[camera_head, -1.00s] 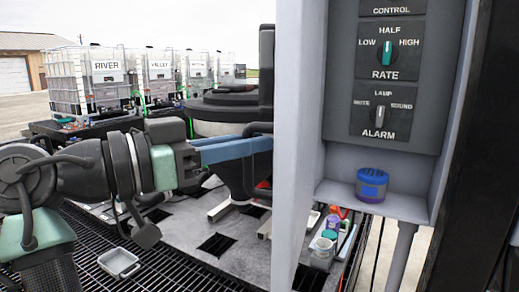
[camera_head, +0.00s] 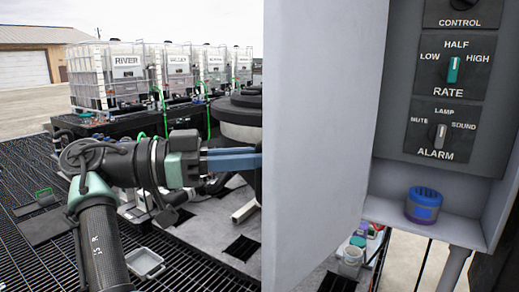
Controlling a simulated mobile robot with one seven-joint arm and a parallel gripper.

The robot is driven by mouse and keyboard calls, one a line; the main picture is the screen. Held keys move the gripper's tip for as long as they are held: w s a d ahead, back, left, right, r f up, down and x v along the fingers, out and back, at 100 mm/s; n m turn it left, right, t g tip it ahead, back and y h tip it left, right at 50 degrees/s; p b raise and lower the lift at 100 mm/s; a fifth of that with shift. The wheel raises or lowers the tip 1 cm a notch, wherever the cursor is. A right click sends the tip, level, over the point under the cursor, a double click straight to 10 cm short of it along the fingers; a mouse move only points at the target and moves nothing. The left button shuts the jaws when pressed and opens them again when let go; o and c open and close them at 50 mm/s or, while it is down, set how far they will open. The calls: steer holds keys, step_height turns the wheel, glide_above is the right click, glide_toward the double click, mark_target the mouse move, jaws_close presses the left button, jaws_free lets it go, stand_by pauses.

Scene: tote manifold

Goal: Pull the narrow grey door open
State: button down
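The narrow grey door (camera_head: 325,130) stands open in the head view, swung out from the left side of the grey control cabinet (camera_head: 390,185). It shows as a tall pale panel. My gripper (camera_head: 235,160) reaches from the left with its blue fingers running behind the door's left edge. The fingertips are hidden there, so I cannot tell whether they touch or hold the door. No handle shows on the visible face.
White caged totes (camera_head: 115,75) stand behind. A grey tray (camera_head: 145,263) lies on the grating at lower left.

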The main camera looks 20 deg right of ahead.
steer(key=shift+w+g, duration=0.3)
steer(key=shift+w, duration=0.1)
steer(key=shift+w+m, duration=0.1)
steer(key=shift+m, duration=0.2)
steer(key=c, duration=0.8)
jaws_free()
steer(key=shift+d, duration=0.25)
steer(key=shift+c, duration=0.2)
steer(key=shift+a, duration=0.1)
steer(key=shift+a, duration=0.15)
steer(key=p+v, duration=0.1)
steer(key=v, duration=0.6)
steer(key=shift+p, duration=0.4)
